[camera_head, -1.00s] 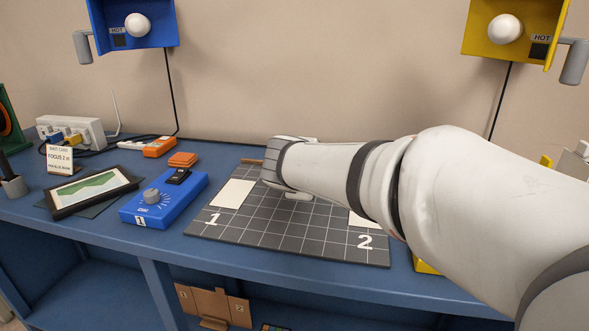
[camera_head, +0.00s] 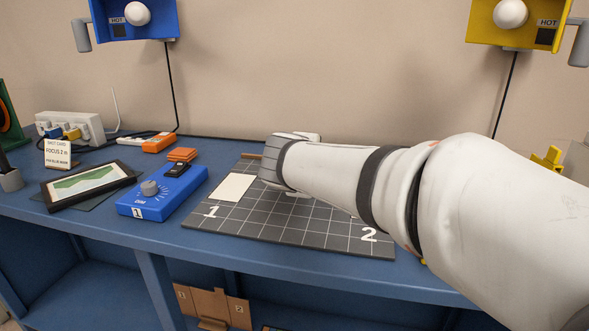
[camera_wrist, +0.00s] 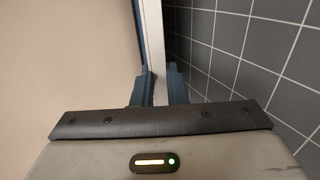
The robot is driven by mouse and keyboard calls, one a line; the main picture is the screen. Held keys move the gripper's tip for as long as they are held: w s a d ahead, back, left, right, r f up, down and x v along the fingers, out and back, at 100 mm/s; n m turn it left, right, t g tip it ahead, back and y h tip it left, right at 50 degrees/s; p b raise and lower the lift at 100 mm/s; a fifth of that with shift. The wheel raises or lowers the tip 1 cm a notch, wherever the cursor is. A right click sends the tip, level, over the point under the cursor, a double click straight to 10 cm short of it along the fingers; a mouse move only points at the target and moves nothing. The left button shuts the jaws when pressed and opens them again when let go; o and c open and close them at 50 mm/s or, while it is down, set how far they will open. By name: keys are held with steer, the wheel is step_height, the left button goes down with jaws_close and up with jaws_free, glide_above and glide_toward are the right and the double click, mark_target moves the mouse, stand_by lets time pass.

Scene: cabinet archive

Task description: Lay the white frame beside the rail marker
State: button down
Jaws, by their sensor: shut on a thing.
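My gripper (camera_wrist: 161,88) is shut on a narrow white strip, the edge of the white frame (camera_wrist: 153,32), in the wrist view. A thin dark line runs along its left side, and the gridded dark mat lies to its right. How high it is above the mat, I cannot tell. In the head view my own arm hides the jaws and most or all of the frame. A small brown bar (camera_head: 251,156) at the mat's back edge may be the rail marker; I cannot tell for sure.
The dark gridded mat (camera_head: 270,228) bears numbers 1 and 2 and a pale rectangle (camera_head: 235,187). Left of it are a blue dial box (camera_head: 165,194), a black-framed picture (camera_head: 88,184) and an orange block (camera_head: 181,154). Blue and yellow lamp boxes hang above.

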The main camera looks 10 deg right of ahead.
steer(key=shift+s+f+t+b, duration=0.25)
steer(key=shift+f+t+b, duration=0.15)
steer(key=shift+b, duration=1.5)
steer(key=shift+s+a+f+t+h+b, duration=0.15)
steer(key=shift+f+t+h+b, duration=0.2)
steer(key=shift+b, duration=1.15)
steer(key=shift+s+f+t+b, duration=0.2)
steer(key=shift+f+t+b, duration=0.25)
steer(key=shift+b, duration=1.7)
steer(key=shift+f, duration=0.1)
steer(key=shift+s+a+f+h+b, duration=0.15)
steer(key=shift+f+b, duration=0.2)
steer(key=shift+b, duration=0.25)
steer(key=shift+d+f+h+b, duration=0.1)
steer(key=shift+f+b, duration=0.25)
steer(key=shift+b, duration=0.25)
steer(key=c, duration=1.8)
jaws_free()
steer(key=shift+r+t, duration=0.15)
steer(key=shift+t, duration=0.15)
steer(key=o, duration=0.4)
steer(key=shift+c, duration=0.3)
